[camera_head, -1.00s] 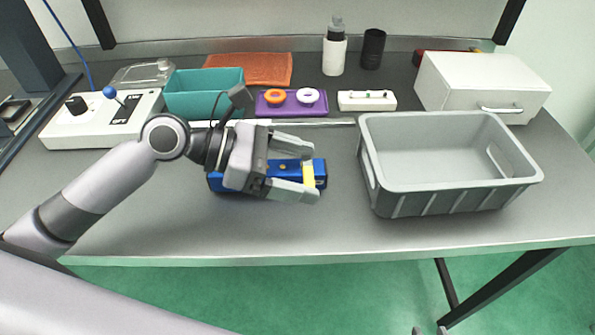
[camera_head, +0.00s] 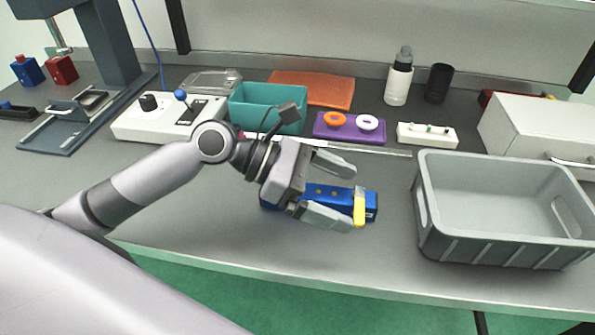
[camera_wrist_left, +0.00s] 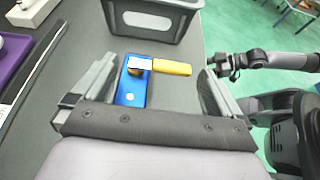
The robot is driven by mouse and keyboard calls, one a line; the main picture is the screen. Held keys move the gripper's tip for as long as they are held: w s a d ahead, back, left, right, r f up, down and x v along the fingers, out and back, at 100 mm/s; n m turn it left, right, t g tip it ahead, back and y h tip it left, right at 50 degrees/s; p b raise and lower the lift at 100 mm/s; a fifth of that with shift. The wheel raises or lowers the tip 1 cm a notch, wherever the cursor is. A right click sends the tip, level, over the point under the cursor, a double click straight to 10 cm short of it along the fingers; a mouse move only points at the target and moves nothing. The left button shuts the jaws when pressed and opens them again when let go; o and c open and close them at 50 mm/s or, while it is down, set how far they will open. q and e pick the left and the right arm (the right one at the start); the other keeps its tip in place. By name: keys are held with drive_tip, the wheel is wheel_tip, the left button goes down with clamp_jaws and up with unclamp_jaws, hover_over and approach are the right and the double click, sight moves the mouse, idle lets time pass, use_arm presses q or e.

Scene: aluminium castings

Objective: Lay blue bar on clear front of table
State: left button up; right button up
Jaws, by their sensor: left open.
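The blue bar (camera_head: 325,193) lies on the grey table, partly under my left gripper (camera_head: 343,192). A yellow piece (camera_head: 360,207) lies across its right end. In the left wrist view the bar (camera_wrist_left: 131,92) shows between the open fingers, nearer the left one, and the yellow piece (camera_wrist_left: 172,67) with a white top part reaches right from it.
A grey crate (camera_head: 505,250) stands right of the bar.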

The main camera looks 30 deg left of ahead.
use_arm(q)
drive_tip(key=v, duration=0.9)
drive_tip(key=shift+s+a, duration=0.2)
drive_tip(key=shift+a, duration=0.1)
